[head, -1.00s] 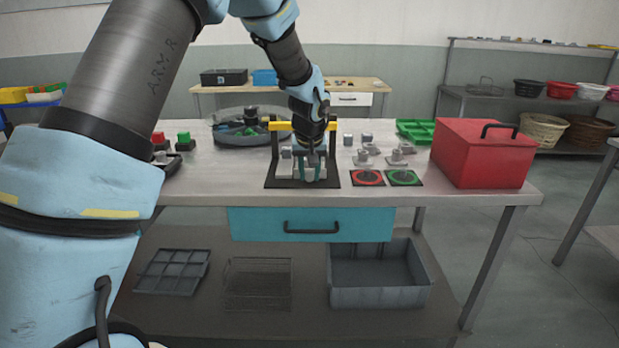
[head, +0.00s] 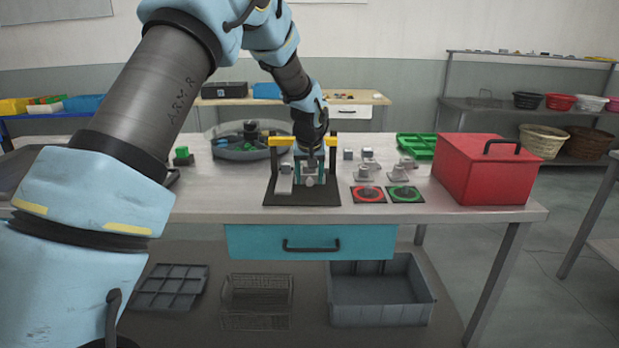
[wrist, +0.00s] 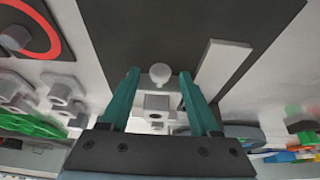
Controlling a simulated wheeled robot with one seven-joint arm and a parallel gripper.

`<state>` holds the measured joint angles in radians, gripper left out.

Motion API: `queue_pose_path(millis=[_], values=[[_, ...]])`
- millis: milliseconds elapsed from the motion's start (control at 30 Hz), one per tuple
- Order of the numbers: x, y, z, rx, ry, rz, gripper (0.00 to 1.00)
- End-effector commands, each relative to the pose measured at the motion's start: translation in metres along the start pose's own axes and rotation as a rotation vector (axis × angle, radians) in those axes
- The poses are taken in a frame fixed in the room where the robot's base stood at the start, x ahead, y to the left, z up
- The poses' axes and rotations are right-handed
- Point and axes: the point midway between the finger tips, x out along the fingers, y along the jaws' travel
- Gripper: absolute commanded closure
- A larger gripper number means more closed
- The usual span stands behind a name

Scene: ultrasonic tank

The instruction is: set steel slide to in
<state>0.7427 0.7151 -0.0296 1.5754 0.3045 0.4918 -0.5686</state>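The rig on the black base plate (head: 270,199) has black posts and a yellow crossbar (head: 281,141). A pale grey flat bar (head: 284,178) stands out at its left side; in the wrist view it lies to the right of my fingers (wrist: 222,70). A small grey block (wrist: 155,103) and a round-headed knob (wrist: 160,74) show between my fingers. I cannot tell which of these grey parts is the steel slide. My gripper (head: 310,172) is down in the rig. In the wrist view its teal fingers are apart on either side of the knob, with no visible grip.
Red (head: 369,194) and green (head: 406,194) ringed pads lie right of the rig, with small grey fittings (head: 366,173) behind. A red box (head: 487,172) stands further right. A round grey tray (head: 240,152) is behind left. Bare tabletop (head: 225,190) lies left of the rig.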

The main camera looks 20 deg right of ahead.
Motion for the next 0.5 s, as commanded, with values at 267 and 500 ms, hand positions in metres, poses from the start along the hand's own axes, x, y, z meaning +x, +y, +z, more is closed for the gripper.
queue_pose_path(millis=[267,500], values=[[-0.003,0.0,0.001,0.0,-0.001,0.0,0.38],[-0.039,0.001,0.001,-0.001,0.002,0.001,0.38]])
